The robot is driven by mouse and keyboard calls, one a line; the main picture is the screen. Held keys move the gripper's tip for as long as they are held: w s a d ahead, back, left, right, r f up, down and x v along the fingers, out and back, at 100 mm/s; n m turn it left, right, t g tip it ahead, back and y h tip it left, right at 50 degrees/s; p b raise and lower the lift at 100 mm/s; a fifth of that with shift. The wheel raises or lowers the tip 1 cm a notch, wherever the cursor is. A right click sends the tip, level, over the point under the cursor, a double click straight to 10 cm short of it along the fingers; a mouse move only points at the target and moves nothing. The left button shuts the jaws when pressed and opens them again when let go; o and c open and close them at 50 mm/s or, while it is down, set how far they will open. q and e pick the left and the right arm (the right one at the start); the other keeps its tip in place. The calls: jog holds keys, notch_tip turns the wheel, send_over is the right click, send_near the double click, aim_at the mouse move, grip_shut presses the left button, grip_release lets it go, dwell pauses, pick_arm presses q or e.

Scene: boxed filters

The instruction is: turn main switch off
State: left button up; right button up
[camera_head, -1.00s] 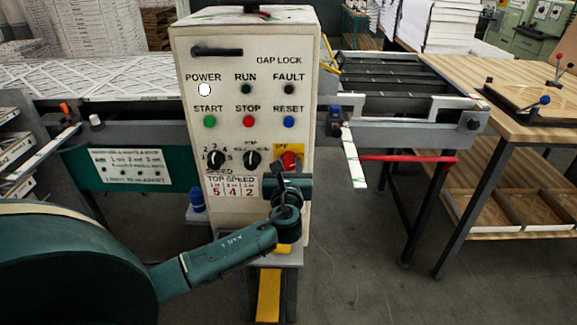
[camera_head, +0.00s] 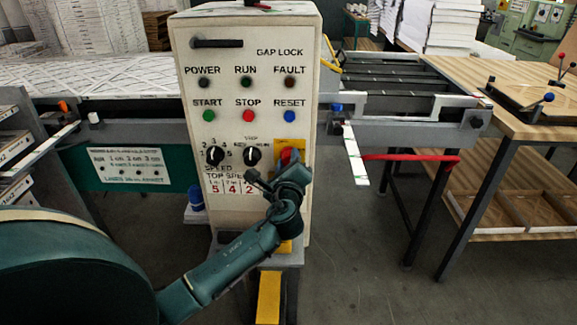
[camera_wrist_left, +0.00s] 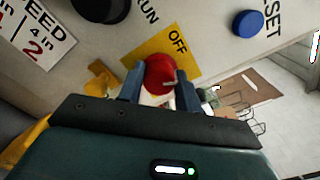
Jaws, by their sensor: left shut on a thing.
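The main switch is a red knob (camera_head: 288,156) on a yellow plate (camera_head: 293,143) at the lower right of the control box front (camera_head: 235,120). In the left wrist view the red knob (camera_wrist_left: 160,74) sits between my left gripper's fingers (camera_wrist_left: 159,88), beside the word OFF on the yellow plate (camera_wrist_left: 172,50). My left gripper (camera_head: 290,165) is shut on the knob and tilted, hiding part of it in the head view. The POWER lamp (camera_head: 204,83) is dark. My right gripper is not in view.
Green START (camera_head: 208,115), red STOP (camera_head: 248,115) and blue RESET (camera_head: 289,116) buttons lie above the switch. Two black dials (camera_head: 214,156) (camera_head: 252,156) sit to its left. A conveyor (camera_head: 410,80) and wooden table (camera_head: 520,110) stand right.

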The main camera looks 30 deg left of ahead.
pick_arm(q)
jog(key=n+b, duration=0.1)
jog(key=n, duration=0.2)
jog(key=shift+f, duration=0.2)
jog(key=shift+n+b, duration=0.5)
jog(key=shift+n, duration=0.3)
jog(key=shift+n+b, duration=0.35)
jog(key=shift+n, duration=0.55)
jog(key=shift+n+b, duration=0.4)
jog(key=shift+n, duration=1)
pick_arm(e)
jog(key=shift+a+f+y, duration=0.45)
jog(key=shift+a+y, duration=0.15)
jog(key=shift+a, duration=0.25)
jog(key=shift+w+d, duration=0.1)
pick_arm(q)
jog(key=o, duration=1)
jog(key=shift+c, duration=0.2)
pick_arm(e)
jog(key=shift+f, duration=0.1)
